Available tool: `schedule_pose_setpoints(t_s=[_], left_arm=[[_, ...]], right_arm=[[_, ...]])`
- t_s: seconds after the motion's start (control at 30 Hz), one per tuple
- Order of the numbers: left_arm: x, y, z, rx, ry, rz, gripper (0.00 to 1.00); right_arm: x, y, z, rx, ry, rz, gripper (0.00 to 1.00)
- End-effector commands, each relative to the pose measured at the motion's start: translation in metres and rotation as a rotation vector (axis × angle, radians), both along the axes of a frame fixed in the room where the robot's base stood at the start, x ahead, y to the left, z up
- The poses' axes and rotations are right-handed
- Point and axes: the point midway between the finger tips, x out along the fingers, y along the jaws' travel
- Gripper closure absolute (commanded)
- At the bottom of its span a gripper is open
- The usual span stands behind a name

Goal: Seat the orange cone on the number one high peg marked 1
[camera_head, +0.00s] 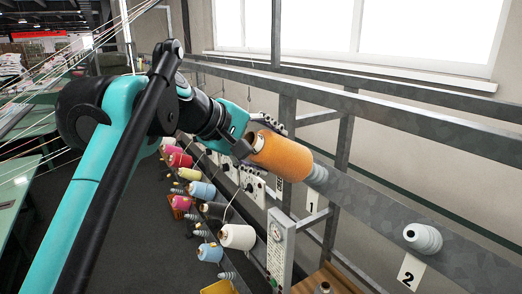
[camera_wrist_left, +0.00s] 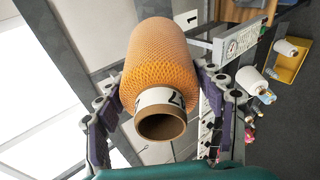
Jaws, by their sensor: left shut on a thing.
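The orange cone (camera_head: 283,156) is a mesh-wrapped yarn cone on a brown tube with a white marked band. My left gripper (camera_head: 262,138) is shut on it. In the left wrist view the orange cone (camera_wrist_left: 160,62) lies between the two fingers, its open tube end facing the camera. The high peg 1 (camera_head: 318,176) is a grey ribbed holder on the metal rail, above the white label 1 (camera_head: 312,200). The cone's far end lies right at this peg in the head view. Whether the peg enters the cone is hidden. My right gripper is out of view.
Lower down are several yarn cones, including a white one (camera_head: 238,237), and a gauge box (camera_head: 279,247). Upper metal beams (camera_head: 400,112) run behind the gripper.

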Motion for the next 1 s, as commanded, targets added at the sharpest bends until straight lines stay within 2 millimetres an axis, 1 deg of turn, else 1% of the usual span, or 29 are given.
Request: schedule_pose_setpoints(t_s=[0.4,1.0], left_arm=[[0.013,-0.018,-0.017,0.001,-0.001,-0.001,0.82],[0.031,-0.043,-0.037,0.000,0.000,0.000,0.82]], right_arm=[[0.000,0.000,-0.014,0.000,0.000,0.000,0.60],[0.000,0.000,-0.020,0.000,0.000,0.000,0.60]])
